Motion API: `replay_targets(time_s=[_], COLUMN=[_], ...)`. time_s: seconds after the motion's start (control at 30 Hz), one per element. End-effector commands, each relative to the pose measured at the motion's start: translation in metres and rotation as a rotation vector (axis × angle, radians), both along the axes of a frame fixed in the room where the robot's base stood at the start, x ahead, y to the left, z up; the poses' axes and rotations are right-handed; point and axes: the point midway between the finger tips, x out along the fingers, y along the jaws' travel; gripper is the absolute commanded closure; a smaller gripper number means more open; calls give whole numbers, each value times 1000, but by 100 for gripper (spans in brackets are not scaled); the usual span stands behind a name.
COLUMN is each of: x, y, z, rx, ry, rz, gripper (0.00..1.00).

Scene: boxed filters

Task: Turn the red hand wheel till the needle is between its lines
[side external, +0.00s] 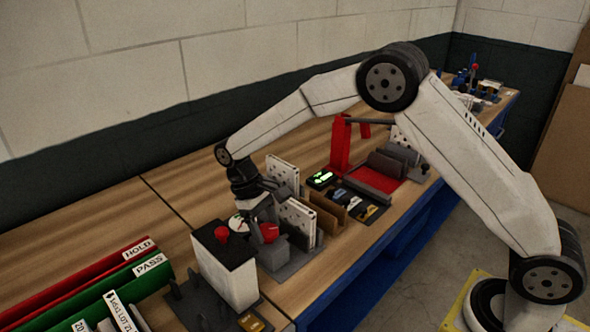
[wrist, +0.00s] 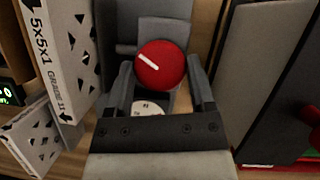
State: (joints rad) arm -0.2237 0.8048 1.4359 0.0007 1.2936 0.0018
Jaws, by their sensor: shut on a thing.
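The red hand wheel (wrist: 160,68) with a white pointer mark sits between the two fingers of my gripper (wrist: 160,84) in the wrist view. My gripper is shut on it. The wheel's mark slants from upper left to lower right. In the side view the wheel (side external: 269,232) shows as a small red disc on a grey block, beside the lower end of my gripper (side external: 255,226). A white dial face (wrist: 148,107) shows below the wheel in the wrist view, partly hidden by my gripper. The needle and its lines cannot be made out.
A white box with a black top (side external: 230,262) and a red button stands close on the left. White boxed filters (side external: 300,220) stand close on the right. A green-lit display (side external: 320,179) lies behind them.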

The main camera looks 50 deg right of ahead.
Motion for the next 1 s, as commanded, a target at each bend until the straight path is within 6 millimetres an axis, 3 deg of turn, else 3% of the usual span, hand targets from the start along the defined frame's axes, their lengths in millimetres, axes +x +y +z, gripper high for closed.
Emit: replay_targets(time_s=[0.1, 0.13, 0.2, 0.23, 0.67, 1.0], x=[0, 0, 0, 0, 3, 18], y=[0, 0, 0, 0, 1, 4], z=[0, 0, 0, 0, 7, 43], rx=[-1, -1, -1, 0, 1, 1], ry=[0, 0, 0, 0, -3, -3], rz=[1, 1, 1, 2, 2, 2], gripper=[89, 27, 5, 0, 0, 0])
